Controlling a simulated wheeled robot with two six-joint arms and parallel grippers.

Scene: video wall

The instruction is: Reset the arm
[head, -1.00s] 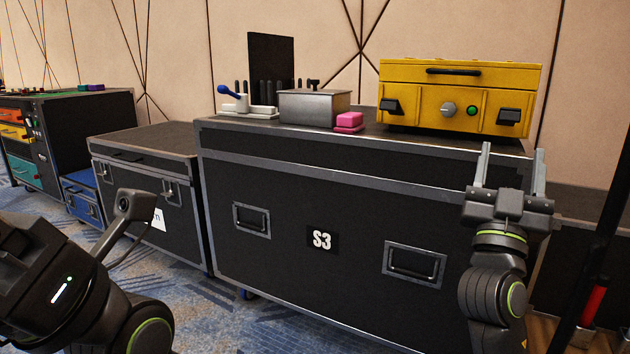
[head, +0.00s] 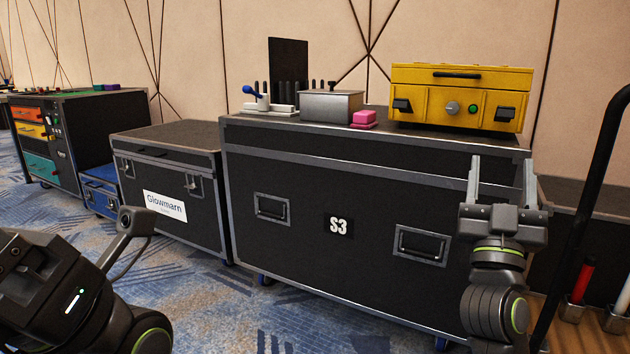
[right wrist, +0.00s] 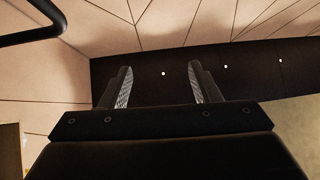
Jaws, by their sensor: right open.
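My right gripper (head: 502,180) is at the right in the head view, fingers pointing up and apart, with nothing between them. It shows in front of the right end of the black case marked S3 (head: 338,226). In the right wrist view its two fingers (right wrist: 160,88) are spread, with only wall and a dark band behind them. My left arm comes in at the lower left of the head view; its fingertips are not visible.
A yellow case (head: 460,97), a grey metal box (head: 330,106) and a pink block (head: 364,118) stand on the S3 case. A lower black case (head: 165,207) stands left of it. A black tubular frame (head: 590,180) rises at the right. Carpet (head: 210,310) is clear in front.

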